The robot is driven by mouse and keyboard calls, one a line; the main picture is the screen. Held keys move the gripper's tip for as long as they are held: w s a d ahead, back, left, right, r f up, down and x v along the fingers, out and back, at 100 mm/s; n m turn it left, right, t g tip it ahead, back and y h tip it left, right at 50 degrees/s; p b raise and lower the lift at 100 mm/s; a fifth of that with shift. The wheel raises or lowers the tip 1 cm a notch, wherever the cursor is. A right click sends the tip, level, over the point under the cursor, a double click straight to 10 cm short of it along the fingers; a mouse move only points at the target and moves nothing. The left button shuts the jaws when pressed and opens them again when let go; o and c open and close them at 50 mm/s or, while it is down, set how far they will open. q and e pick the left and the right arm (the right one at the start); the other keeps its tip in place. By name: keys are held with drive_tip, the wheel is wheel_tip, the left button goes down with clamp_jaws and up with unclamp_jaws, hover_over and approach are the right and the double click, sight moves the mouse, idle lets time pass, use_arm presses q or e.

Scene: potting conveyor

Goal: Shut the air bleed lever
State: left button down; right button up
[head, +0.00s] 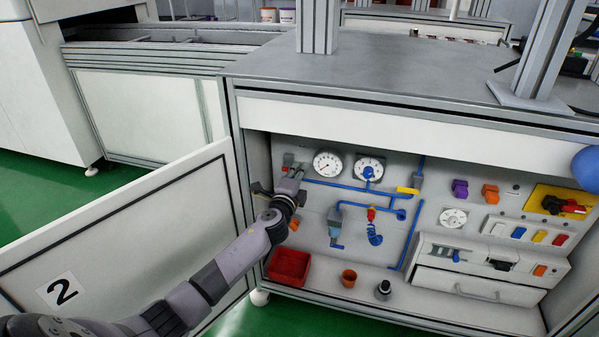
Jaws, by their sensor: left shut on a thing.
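My left gripper (292,180) reaches into the open cabinet, at the upper left of the grey panel (315,208). A yellow handle (407,190) sits farther right on the blue piping, apart from the gripper. My right gripper is not in view.
The open cabinet door (130,235), marked 2, stands left of my arm. A red bin (289,266), an orange cup (348,278) and a dark fitting (383,290) stand on the cabinet floor. A red switch (565,205) is far right.

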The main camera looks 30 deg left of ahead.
use_arm(q)
drive_tip(key=shift+f, duration=0.15)
drive_tip(key=c, duration=1.6)
unclamp_jaws()
drive_tip(key=v, duration=1.2)
